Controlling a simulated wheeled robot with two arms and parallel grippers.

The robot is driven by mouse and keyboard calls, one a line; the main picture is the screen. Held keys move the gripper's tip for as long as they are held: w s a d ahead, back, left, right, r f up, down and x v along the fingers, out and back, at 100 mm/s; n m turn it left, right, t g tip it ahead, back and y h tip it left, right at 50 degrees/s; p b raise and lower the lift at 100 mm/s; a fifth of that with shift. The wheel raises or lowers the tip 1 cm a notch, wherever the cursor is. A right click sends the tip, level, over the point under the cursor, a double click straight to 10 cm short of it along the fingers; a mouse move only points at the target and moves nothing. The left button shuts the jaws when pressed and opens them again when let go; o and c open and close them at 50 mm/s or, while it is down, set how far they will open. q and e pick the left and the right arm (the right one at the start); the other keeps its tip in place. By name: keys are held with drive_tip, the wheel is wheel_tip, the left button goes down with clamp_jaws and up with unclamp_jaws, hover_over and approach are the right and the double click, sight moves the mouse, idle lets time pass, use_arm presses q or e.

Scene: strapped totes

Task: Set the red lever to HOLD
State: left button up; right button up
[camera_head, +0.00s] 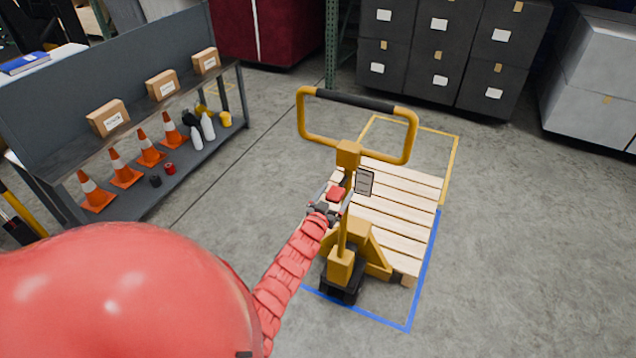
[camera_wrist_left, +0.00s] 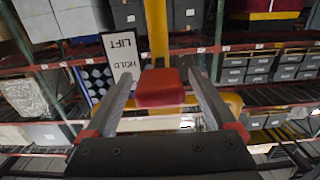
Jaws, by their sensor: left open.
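The red lever (camera_head: 336,194) shows as a red block beside the yellow mast of the pallet jack (camera_head: 342,262). In the left wrist view the red lever's block (camera_wrist_left: 160,88) is between my two fingers. My left gripper (camera_head: 333,198) is open around it, with a finger on each side; I cannot tell whether they touch it. A label plate (camera_wrist_left: 122,58) reading LIFT and HOLD appears upside down behind the left finger; it also shows in the head view (camera_head: 364,182). Which mark the lever points at is not clear. My right gripper is not in view.
A wooden pallet (camera_head: 410,215) lies behind the jack, inside blue and yellow floor lines. The jack's loop handle (camera_head: 302,120) rises above the lever. A grey shelf (camera_head: 235,85) with boxes and cones stands at left. Dark bins (camera_head: 440,65) stand behind. Floor at right is clear.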

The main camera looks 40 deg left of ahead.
use_arm(q)
drive_tip(key=b+v, duration=0.3)
drive_tip(key=v, duration=1.2)
drive_tip(key=shift+s, duration=0.3)
drive_tip(key=shift+d+r, duration=0.1)
drive_tip(key=shift+d, duration=0.05)
